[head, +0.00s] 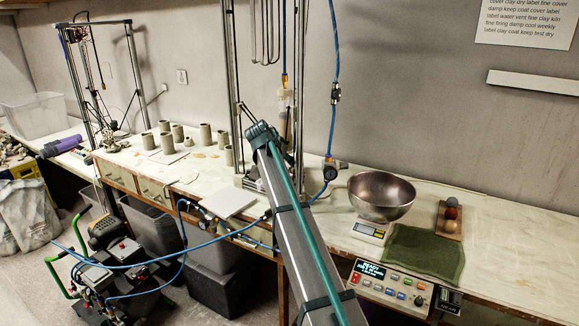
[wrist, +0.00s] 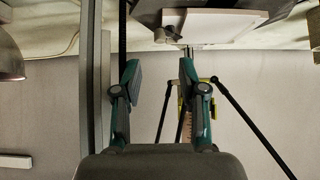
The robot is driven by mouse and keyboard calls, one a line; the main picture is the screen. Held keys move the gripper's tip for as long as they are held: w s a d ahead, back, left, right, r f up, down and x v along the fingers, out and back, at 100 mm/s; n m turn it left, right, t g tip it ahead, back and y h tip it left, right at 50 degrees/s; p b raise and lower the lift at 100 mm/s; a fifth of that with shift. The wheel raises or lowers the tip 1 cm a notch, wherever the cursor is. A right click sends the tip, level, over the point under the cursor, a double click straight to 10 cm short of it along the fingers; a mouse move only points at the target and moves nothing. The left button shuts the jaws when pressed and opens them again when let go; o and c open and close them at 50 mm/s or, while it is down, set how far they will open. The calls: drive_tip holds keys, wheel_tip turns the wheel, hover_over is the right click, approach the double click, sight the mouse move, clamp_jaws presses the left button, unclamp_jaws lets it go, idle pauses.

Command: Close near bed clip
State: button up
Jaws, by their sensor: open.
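My gripper (wrist: 160,66) is open in the wrist view, with its two teal fingers apart and nothing between them. A pale flat plate (wrist: 228,27) shows beyond the fingertips at the top of that view, with a grey part against its edge. A small metallic piece (wrist: 187,50) lies close to the right fingertip; I cannot tell whether it is the near bed clip. In the head view, the delta printer frame (head: 232,85) stands behind my arm. My arm hides most of its bed, and the clip cannot be made out there.
A steel bowl (head: 381,195) stands on a small scale (head: 370,232) to the right, near a green cloth (head: 423,252) and a control panel (head: 390,286). A white square tile (head: 227,203) lies left of my arm. A blue hose (head: 333,130) hangs beside the printer.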

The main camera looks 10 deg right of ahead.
drive_tip(key=shift+v, duration=2)
